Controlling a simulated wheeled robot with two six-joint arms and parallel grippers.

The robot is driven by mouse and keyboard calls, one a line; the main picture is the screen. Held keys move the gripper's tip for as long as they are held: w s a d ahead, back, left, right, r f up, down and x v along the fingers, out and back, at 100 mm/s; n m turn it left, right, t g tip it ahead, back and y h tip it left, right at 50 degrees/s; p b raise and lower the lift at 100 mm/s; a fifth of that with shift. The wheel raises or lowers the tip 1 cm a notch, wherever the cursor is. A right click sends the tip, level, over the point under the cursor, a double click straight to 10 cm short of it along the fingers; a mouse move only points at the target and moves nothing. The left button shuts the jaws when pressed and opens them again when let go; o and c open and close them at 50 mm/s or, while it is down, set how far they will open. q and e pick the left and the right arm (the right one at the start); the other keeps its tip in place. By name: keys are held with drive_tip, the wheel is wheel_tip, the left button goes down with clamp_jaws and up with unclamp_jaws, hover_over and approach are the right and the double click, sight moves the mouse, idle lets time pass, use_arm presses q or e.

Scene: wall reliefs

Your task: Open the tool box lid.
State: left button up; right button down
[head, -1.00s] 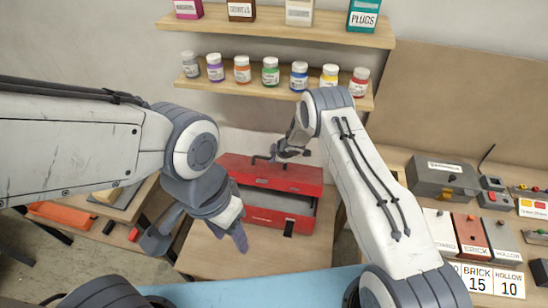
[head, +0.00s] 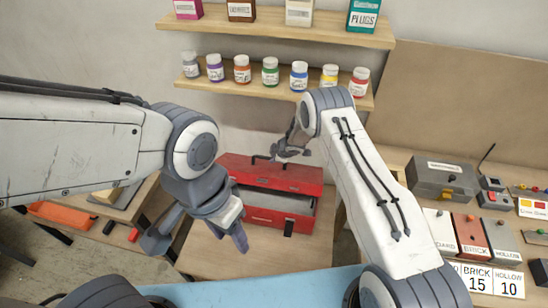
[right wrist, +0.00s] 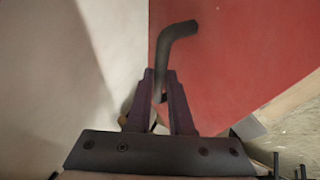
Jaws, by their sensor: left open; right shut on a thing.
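The red tool box (head: 262,216) stands on the wooden table in the head view, with its front wall facing me. Its red lid (head: 300,177) is raised at the front, and a grey interior shows between lid and front wall. My right gripper (head: 280,155) is at the far side of the lid, shut on its dark handle. The right wrist view shows the bent handle (right wrist: 172,35) between the fingers (right wrist: 163,95), against the red lid surface (right wrist: 240,50). My left gripper (head: 197,238) is open and empty, in front of the box's left side in the picture.
Shelves with several jars (head: 270,72) and boxes hang on the wall above. A grey case (head: 442,178) and labelled blocks (head: 470,235) occupy the right bench. An orange item (head: 62,214) lies at the left. The table in front of the box is clear.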

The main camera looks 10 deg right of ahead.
drive_tip(key=shift+w+d+r+p, duration=0.2)
drive_tip(key=shift+w+r+p, duration=0.15)
drive_tip(key=shift+w, duration=0.15)
drive_tip(key=shift+w+d+r+p, duration=0.2)
drive_tip(key=shift+w+p, duration=0.1)
drive_tip(key=shift+w, duration=0.45)
drive_tip(key=shift+w+d+b, duration=0.3)
drive_tip(key=shift+w+b, duration=0.2)
drive_tip(key=shift+w, duration=0.3)
drive_tip(key=w+b, duration=0.1)
drive_tip(key=b, duration=0.1)
drive_tip(key=w+d+b, duration=0.1)
drive_tip(key=w+b, duration=0.3)
drive_tip(key=b, duration=0.1)
drive_tip(key=shift+d+f, duration=0.1)
drive_tip(key=shift+d, duration=0.2)
drive_tip(key=shift+s+a+f, duration=0.1)
drive_tip(key=shift+s+f, duration=0.05)
